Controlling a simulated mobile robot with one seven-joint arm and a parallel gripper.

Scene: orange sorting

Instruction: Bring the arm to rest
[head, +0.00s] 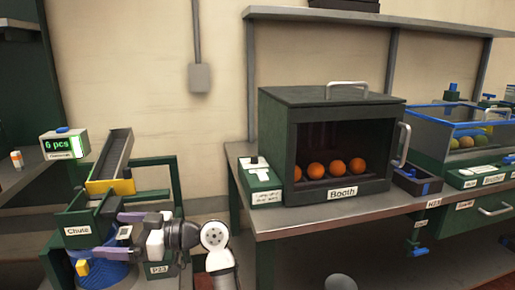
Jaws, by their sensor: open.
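My arm reaches in from the bottom of the head view, with its round grey-and-white joint left of the workbench. My gripper (108,234) points left, in front of the green frame labelled "Chute" (77,230). Its two purple-grey fingers are spread apart, and no object shows between them. From this angle I cannot tell whether the fingers touch the frame.
A dark booth (342,195) holding several oranges (336,167) stands on the workbench (300,222) at right. A small display (62,145) reads "6 pcs". A blue ribbed object (108,275) is below the gripper. A clear-lidded washer-like bin (452,128) is far right.

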